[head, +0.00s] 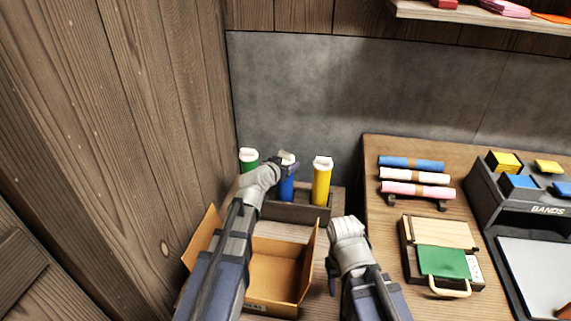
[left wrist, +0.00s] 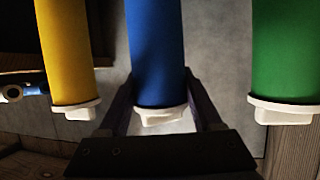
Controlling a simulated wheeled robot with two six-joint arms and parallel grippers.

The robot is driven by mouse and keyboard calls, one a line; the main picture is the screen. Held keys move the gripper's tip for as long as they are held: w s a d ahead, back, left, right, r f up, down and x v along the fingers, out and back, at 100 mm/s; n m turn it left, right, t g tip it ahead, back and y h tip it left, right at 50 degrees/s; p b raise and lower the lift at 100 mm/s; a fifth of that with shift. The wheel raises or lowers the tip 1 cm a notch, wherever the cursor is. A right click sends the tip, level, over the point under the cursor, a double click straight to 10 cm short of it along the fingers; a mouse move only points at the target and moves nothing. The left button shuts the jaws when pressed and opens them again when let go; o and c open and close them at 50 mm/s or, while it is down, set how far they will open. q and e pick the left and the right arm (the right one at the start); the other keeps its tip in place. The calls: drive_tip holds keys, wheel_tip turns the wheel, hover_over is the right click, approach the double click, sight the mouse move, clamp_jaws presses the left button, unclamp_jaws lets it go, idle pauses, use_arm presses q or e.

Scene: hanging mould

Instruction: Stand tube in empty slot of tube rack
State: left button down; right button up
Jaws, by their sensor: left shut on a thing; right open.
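The tube rack (head: 297,212) stands against the grey back wall. A green tube (head: 249,163) is at its left and a yellow tube (head: 321,184) at its right, both upright with white caps. My left gripper (head: 286,160) is shut on the blue tube (head: 287,189), near its white cap, between the other two. The blue tube is upright; my gripper partly covers it, and its foot in the rack is hard to see. In the left wrist view the blue tube (left wrist: 155,50) is between the fingers. My right gripper (head: 347,230) is open and empty, right of the box.
An open cardboard box (head: 278,268) is in front of the rack. On the right, a wooden table (head: 390,204) bears rolls (head: 416,175), a green-topped block (head: 443,263) and a dark "BANDS" holder (head: 540,209). A wooden wall is close on the left.

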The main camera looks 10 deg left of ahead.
use_arm(q)
drive_tip(key=shift+s+f+b, duration=0.15)
drive_tip(key=shift+f+b, duration=0.15)
drive_tip(key=shift+b, duration=0.1)
use_arm(e)
drive_tip(key=shift+s+f, duration=0.1)
drive_tip(key=shift+f, duration=0.25)
use_arm(q)
drive_tip(key=shift+c, duration=2.4)
unclamp_jaws()
drive_tip(key=shift+o, duration=0.8)
drive_tip(key=shift+f, duration=0.2)
use_arm(e)
drive_tip(key=shift+f, duration=0.1)
use_arm(q)
drive_tip(key=o, duration=0.3)
drive_tip(key=shift+r, duration=0.15)
drive_tip(key=p+v, duration=0.3)
drive_tip(key=v, duration=0.4)
drive_tip(key=shift+s+a+r, duration=0.1)
drive_tip(key=shift+s+r, duration=0.05)
drive_tip(key=shift+s, duration=0.05)
use_arm(e)
wheel_tip(320, 180, up, 3)
drive_tip(key=shift+r, duration=0.1)
